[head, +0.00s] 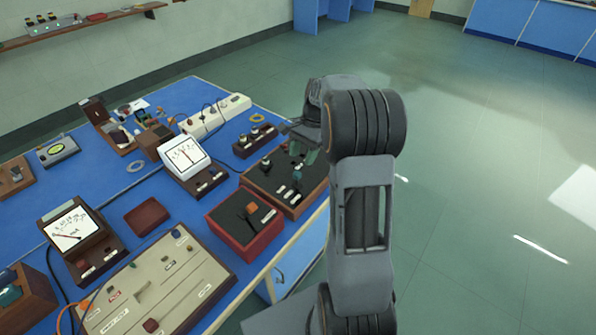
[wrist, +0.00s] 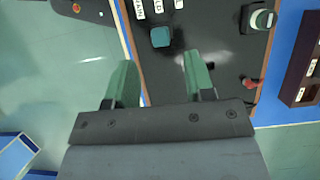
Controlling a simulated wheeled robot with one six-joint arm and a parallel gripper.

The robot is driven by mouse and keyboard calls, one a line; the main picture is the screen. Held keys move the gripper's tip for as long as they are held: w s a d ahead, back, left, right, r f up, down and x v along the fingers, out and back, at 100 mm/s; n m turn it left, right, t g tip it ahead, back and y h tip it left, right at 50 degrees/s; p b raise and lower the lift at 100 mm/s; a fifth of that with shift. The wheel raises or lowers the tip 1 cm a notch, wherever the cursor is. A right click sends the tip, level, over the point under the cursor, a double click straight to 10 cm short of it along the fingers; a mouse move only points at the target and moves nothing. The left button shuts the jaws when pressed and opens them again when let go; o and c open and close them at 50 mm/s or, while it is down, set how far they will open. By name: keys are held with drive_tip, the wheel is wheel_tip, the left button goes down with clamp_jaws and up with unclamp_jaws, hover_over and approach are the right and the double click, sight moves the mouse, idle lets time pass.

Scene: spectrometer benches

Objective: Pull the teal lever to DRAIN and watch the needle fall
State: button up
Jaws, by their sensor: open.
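A teal square knob (wrist: 160,37), likely the lever's end, shows in the wrist view on a dark panel (wrist: 215,28). It lies just beyond and between my fingertips, apart from both. My gripper (wrist: 160,75) is open and empty, its green fingers spread over the panel's edge. The white labels (wrist: 140,10) are unreadable.
A red-framed box (head: 216,222) stands in front of the panel box. A second meter (head: 70,228) and a beige board (head: 190,280) are nearer. A black knob (wrist: 262,18) and a small red part (wrist: 251,83) are on the panel's right. Open floor lies to the right.

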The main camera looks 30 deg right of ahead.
sight(298, 173)
drive_tip(key=shift+x, duration=3)
clamp_jaws()
drive_tip(key=s+t+b, duration=0.1)
drive_tip(key=b, duration=0.1)
drive_tip(key=s+d+f+t+y+b, duration=0.1)
drive_tip(key=t+b, duration=0.1)
drive_tip(key=b, duration=0.1)
drive_tip(key=shift+s+n+t, duration=0.1)
drive_tip(key=shift+n+t, duration=0.2)
drive_tip(key=shift+n, duration=0.1)
drive_tip(key=shift+s+d+t+y+b, duration=0.2)
drive_tip(key=shift+s+t+y+b, duration=0.3)
drive_tip(key=shift+b, duration=0.65)
unclamp_jaws()
